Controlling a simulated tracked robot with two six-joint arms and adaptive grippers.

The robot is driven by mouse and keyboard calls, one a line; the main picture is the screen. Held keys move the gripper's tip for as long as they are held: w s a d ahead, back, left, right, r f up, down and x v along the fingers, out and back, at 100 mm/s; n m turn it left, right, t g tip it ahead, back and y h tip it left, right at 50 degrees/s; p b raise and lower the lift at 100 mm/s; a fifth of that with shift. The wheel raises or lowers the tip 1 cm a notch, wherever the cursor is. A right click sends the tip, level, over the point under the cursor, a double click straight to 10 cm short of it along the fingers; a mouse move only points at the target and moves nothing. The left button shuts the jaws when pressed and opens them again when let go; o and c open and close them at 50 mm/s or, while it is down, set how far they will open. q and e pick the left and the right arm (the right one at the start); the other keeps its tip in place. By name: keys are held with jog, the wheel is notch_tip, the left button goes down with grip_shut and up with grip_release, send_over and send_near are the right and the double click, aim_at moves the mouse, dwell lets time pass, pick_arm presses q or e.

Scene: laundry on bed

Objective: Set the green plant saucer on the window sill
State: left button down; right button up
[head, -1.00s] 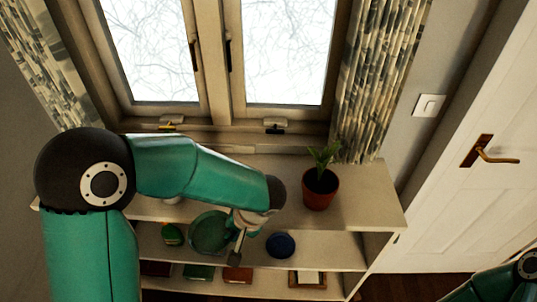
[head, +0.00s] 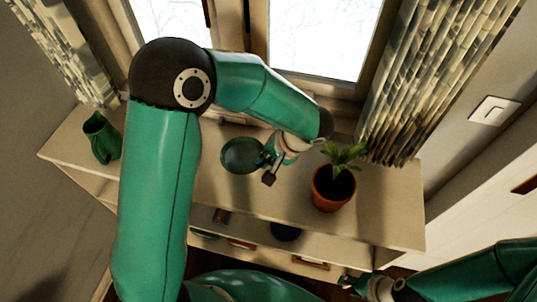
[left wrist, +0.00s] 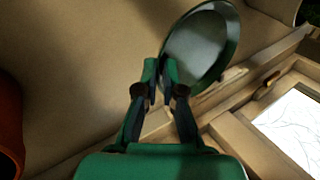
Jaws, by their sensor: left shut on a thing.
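The green plant saucer (head: 241,155) is a round, dark green dish held over the pale top board (head: 395,215) below the window. My left gripper (head: 268,160) is shut on its rim, at the saucer's right side in the head view. In the left wrist view the saucer (left wrist: 203,48) stands tilted beyond the fingertips of my left gripper (left wrist: 158,72). The window sill (left wrist: 210,98) shows there as a pale ledge beside the window frame. My right gripper (head: 362,286) is low at the lower right, away from the saucer; its fingers are too small and dark to read.
A potted plant in a terracotta pot (head: 333,190) stands right of my left gripper. A green jug (head: 103,138) stands at the board's left end. A dark blue dish (head: 286,231) is on the shelf below. Curtains (head: 440,75) hang beside the window. The board's right end is clear.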

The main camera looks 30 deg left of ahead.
pick_arm(q)
jog(key=shift+s+d+f+b, duration=0.15)
jog(key=shift+f+b, duration=0.2)
jog(key=shift+f, duration=0.35)
jog(key=f, duration=0.1)
jog(key=f+b, duration=0.1)
jog(key=f, duration=0.1)
jog(key=shift+w, duration=0.2)
jog(key=shift+f+b, duration=0.4)
jog(key=shift+f, duration=0.45)
jog(key=shift+s, duration=0.1)
jog(key=shift+f+b, duration=0.45)
jog(key=shift+b, duration=0.2)
jog(key=c, duration=1.2)
grip_release()
jog(key=shift+d, duration=0.1)
